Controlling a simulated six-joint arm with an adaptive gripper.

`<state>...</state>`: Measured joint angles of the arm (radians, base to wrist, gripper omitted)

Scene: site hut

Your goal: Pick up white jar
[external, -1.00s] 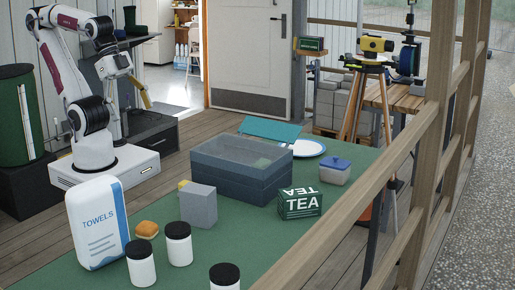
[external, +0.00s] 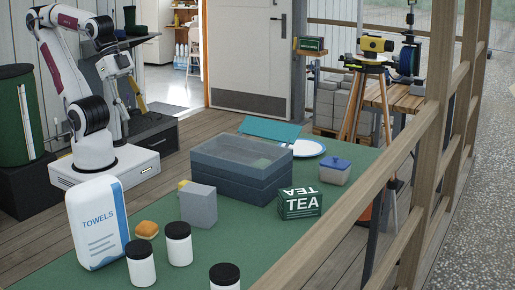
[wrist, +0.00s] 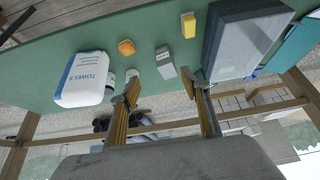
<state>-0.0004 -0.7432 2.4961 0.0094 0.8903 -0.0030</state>
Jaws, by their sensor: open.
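Three white jars with black lids stand upright at the near end of the green table: one in front of the towel pack (external: 141,266), one to its right (external: 177,247), and one at the bottom edge, partly cut off (external: 224,284). In the wrist view two jars show beside the towel pack, one close to it (wrist: 110,80) and one near my left finger (wrist: 132,75); both are partly hidden. I cannot make out the third there. My gripper (wrist: 160,84) is open and empty, above and well apart from the jars. In the external view it hangs near my base, off the table.
The towel pack (external: 97,225) and orange bun (external: 147,229) are close to the jars. A grey box (external: 201,207), yellow block (external: 184,185), large lidded bin (external: 240,180) and tea box (external: 300,204) stand farther back. A wooden railing (external: 395,160) runs along the right.

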